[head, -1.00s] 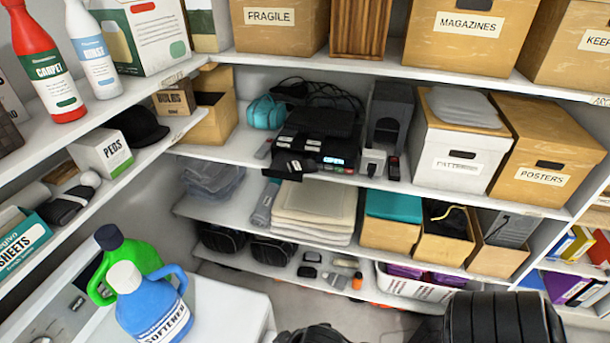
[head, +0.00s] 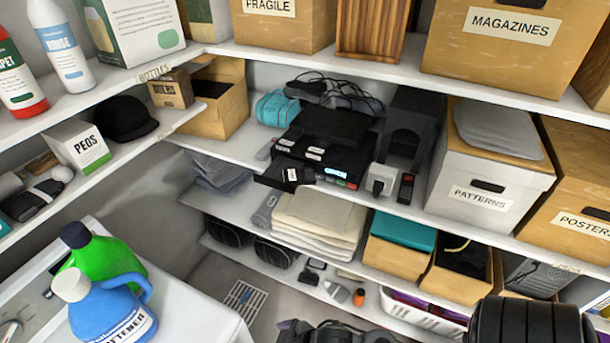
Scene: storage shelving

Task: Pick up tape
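I cannot pick out a tape with certainty. A black slab with a white label (head: 285,178) juts past the front edge of the middle shelf, in front of a black electronic device (head: 325,150) with a small lit display. Small pale-labelled pieces sit on the device. Several small items lie on the lowest shelf, among them an orange one (head: 359,297), too small to identify. Dark parts of my own body show at the bottom centre and bottom right. I make out no gripper fingers.
A grey box-like machine (head: 408,135) and a white PATTERNS box (head: 440,185) stand right of the device. A teal bundle (head: 275,108) and cables lie behind it. Detergent bottles (head: 110,305) stand at front left.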

